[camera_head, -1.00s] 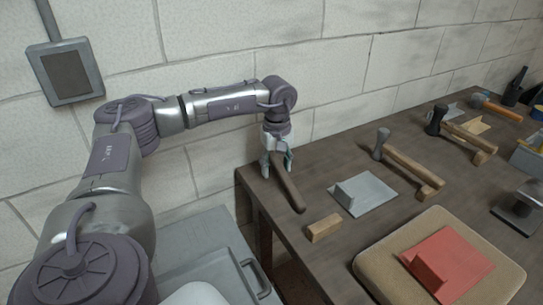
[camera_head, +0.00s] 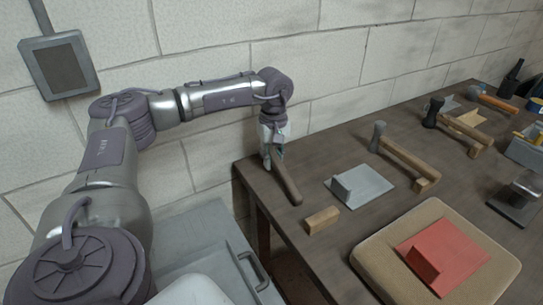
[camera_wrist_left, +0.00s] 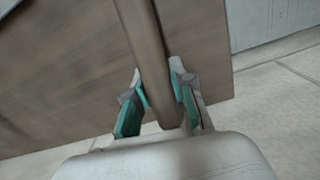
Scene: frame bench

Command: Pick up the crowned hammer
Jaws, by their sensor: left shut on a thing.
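A brown wooden handle (camera_head: 288,186) lies at the table's near left end, slanting toward the front. It also shows in the left wrist view (camera_wrist_left: 149,55), running up out of the picture. No hammer head shows on it, so I cannot tell whether it is the crowned hammer. My left gripper (camera_head: 271,165) points down and is shut on the handle near its far end. In the left wrist view its teal-padded fingers (camera_wrist_left: 158,105) sit on both sides of the handle. Another hammer (camera_head: 405,155) with a grey head rests on wooden supports to the right. My right gripper is not in view.
A grey plate with an upright block (camera_head: 366,188) and a small wooden block (camera_head: 322,220) lie right of the handle. A tan pad (camera_head: 375,262) carries a red plate (camera_head: 458,258). More hammers (camera_head: 462,130) stand farther back. A block wall (camera_head: 335,60) runs behind the table.

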